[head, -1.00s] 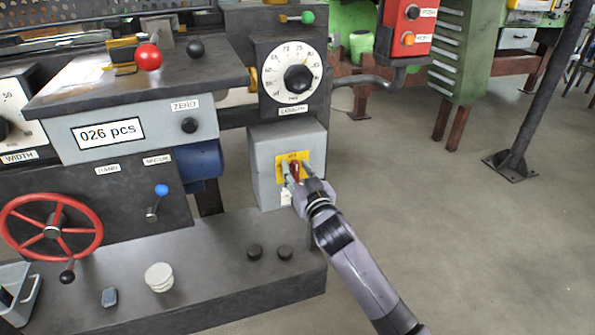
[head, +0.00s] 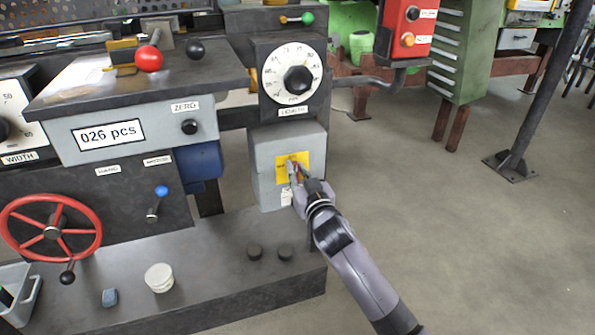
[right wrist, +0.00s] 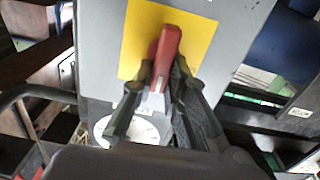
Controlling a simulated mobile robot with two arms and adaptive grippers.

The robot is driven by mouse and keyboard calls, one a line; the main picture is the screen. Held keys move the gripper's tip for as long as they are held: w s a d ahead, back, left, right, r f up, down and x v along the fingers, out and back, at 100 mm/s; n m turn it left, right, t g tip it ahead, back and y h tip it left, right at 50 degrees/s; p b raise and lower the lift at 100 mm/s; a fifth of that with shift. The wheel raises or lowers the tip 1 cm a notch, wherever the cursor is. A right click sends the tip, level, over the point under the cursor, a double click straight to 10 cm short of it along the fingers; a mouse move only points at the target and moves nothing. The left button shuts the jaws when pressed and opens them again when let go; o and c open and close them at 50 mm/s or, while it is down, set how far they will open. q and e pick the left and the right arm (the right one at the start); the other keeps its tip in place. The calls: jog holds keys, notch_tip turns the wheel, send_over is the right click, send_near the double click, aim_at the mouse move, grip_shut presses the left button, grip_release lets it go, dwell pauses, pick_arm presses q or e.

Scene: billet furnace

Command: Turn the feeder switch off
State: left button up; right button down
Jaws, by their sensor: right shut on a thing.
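The feeder switch is a red lever (right wrist: 167,45) on a yellow plate (right wrist: 200,38), seen close up in the right wrist view. The yellow plate (head: 282,168) sits on the front of a grey box (head: 265,150) below the dial in the head view. My right gripper (head: 298,172) is at the plate and mostly covers the lever there. In the right wrist view the fingers of my right gripper (right wrist: 163,70) lie on both sides of the lever and are shut on it. The plate's lettering is not readable. My left gripper is not in view.
The LENGTH dial (head: 290,77) is just above the box. A dark ledge (head: 215,258) with two black knobs and a white round stack (head: 159,278) lies below. A red handwheel (head: 50,228) is at the left. The floor at the right is open up to a dark post (head: 545,90).

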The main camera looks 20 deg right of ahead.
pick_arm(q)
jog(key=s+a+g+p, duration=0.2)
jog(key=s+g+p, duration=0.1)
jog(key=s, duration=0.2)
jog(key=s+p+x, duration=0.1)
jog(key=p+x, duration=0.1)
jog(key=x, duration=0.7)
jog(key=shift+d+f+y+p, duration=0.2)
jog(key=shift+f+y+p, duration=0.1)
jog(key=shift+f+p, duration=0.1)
pick_arm(e)
jog(key=n, duration=0.5)
jog(key=a+f+n, duration=0.1)
jog(key=n, duration=1.1)
jog(key=shift+a+f, duration=0.25)
jog(key=shift+a, duration=0.05)
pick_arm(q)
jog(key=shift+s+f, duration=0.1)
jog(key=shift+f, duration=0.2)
pick_arm(e)
jog(key=shift+n, duration=0.5)
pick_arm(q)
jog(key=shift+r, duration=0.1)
pick_arm(e)
jog(key=c, duration=1.6)
grip_release()
jog(key=shift+f, duration=0.1)
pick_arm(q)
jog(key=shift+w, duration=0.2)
